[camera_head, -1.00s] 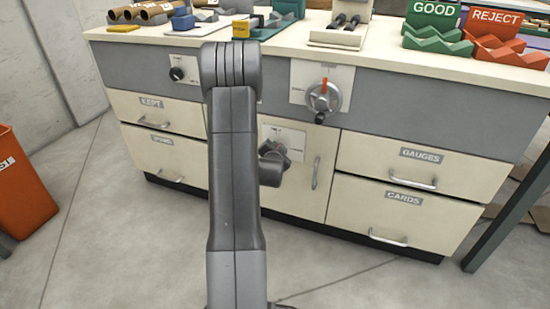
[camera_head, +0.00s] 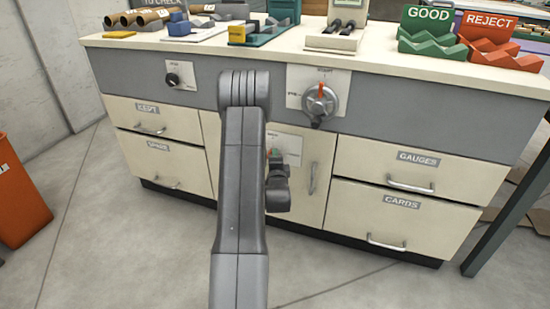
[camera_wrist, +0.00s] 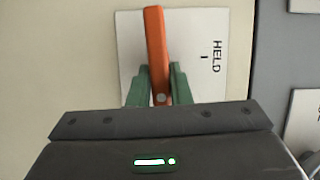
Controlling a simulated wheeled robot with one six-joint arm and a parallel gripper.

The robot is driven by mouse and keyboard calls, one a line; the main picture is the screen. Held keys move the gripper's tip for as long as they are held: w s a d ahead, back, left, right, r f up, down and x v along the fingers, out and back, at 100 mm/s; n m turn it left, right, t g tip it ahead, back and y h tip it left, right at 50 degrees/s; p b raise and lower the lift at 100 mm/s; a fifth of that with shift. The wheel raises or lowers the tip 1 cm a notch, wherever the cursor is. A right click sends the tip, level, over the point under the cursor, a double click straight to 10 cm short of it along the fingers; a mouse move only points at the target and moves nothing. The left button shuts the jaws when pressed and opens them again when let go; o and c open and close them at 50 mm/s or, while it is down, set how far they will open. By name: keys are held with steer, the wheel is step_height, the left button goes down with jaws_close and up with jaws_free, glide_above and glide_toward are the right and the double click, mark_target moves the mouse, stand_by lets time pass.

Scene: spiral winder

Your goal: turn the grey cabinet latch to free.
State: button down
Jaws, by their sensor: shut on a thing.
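The latch shows in the wrist view as an orange handle (camera_wrist: 155,40) on a white plate (camera_wrist: 130,60) marked HELD. It lies nearly along the picture's vertical, leaning slightly. My gripper (camera_wrist: 160,78) has its green fingers on both sides of the handle's lower part and is shut on it. The handle's lower end is hidden by my gripper. In the head view the plate (camera_head: 291,146) is on the cream cabinet door (camera_head: 310,200), and my arm and wrist hide most of the latch.
Above the door, a grey panel carries a round wheel with a red pointer (camera_head: 320,100) and a black knob (camera_head: 172,80). Drawers flank the door, which has a vertical handle (camera_head: 312,178). An orange bin (camera_head: 18,200) stands at left. The floor in front is clear.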

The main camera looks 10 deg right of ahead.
steer(key=shift+m, duration=0.3)
stand_by(0.4)
steer(key=c, duration=1.4)
jaws_free()
steer(key=shift+o, duration=0.2)
steer(key=p+v, duration=0.2)
steer(key=v, duration=1.1)
steer(key=shift+s+f, duration=0.2)
steer(key=shift+s, duration=0.2)
steer(key=shift+w, duration=0.1)
steer(key=b+x, duration=0.2)
steer(key=x, duration=1.1)
steer(key=shift+w+r, duration=0.15)
steer(key=shift+w, duration=0.2)
